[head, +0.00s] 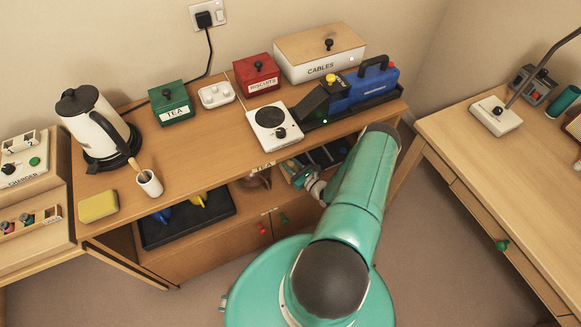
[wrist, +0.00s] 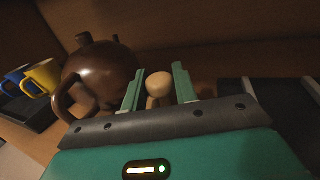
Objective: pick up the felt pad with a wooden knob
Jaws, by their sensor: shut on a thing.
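A pale wooden knob (wrist: 159,84) stands between the two green fingers of my gripper (wrist: 158,92) in the wrist view. My gripper is shut on it. The felt pad under the knob is hidden behind the gripper body. In the head view my gripper (head: 316,187) reaches into the open shelf below the sideboard top, and the knob and pad cannot be made out there.
A brown teapot (wrist: 100,74) stands close left of my gripper on the shelf. Left of it, a dark tray (head: 190,232) holds a blue mug (head: 162,214) and a yellow mug (head: 199,200). The sideboard top (head: 215,160) is just above. A dark divided tray (wrist: 262,91) lies to the right.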

